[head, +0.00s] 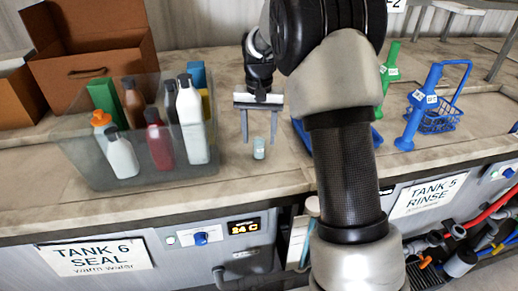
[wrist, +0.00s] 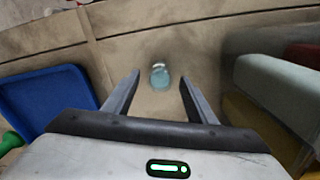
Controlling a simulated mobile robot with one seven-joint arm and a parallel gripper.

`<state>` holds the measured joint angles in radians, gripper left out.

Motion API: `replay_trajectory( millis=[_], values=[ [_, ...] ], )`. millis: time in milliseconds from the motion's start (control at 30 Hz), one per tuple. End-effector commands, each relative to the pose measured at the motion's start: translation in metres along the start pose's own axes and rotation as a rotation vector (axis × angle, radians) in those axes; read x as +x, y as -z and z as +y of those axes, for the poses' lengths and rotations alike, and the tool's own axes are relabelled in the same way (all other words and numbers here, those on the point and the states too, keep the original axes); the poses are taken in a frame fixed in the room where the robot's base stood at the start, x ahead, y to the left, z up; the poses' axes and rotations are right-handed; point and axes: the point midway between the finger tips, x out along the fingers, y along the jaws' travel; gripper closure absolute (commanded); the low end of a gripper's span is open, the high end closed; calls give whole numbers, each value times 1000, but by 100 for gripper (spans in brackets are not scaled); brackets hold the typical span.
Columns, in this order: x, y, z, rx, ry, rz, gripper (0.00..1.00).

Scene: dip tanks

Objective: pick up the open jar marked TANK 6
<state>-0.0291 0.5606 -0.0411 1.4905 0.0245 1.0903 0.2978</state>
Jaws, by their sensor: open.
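A small pale blue-green jar (head: 259,149) stands on the tan counter, to the right of the clear bin. It also shows in the wrist view (wrist: 160,77), lined up with the gap between my fingers. Any marking on it is too small to read. My gripper (head: 259,140) is open and empty and points down at the jar. In the wrist view its fingertips (wrist: 160,84) lie to either side of the jar in the picture. The jar seems to be just beyond the tips, with no contact seen.
A clear bin (head: 85,166) of bottles and boxes stands close left of my gripper. A blue tray (wrist: 45,101) is on its other side, partly behind my arm. A blue basket (head: 437,120) is farther right. A sign reading TANK 6 SEAL (head: 97,257) is on the front panel.

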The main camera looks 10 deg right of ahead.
Motion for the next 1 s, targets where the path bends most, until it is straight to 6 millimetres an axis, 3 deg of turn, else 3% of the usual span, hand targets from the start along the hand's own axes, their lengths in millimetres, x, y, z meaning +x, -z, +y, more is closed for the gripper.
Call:
replay_trajectory(
  millis=[200, 467, 767, 1000],
  values=[
    [26, 0, 0, 0, 0, -2, 48],
    [28, 0, 0, 0, 0, -1, 48],
    [28, 1, 0, 0, 0, 0, 97],
    [25, 1, 0, 0, 0, 1, 97]
  ],
)
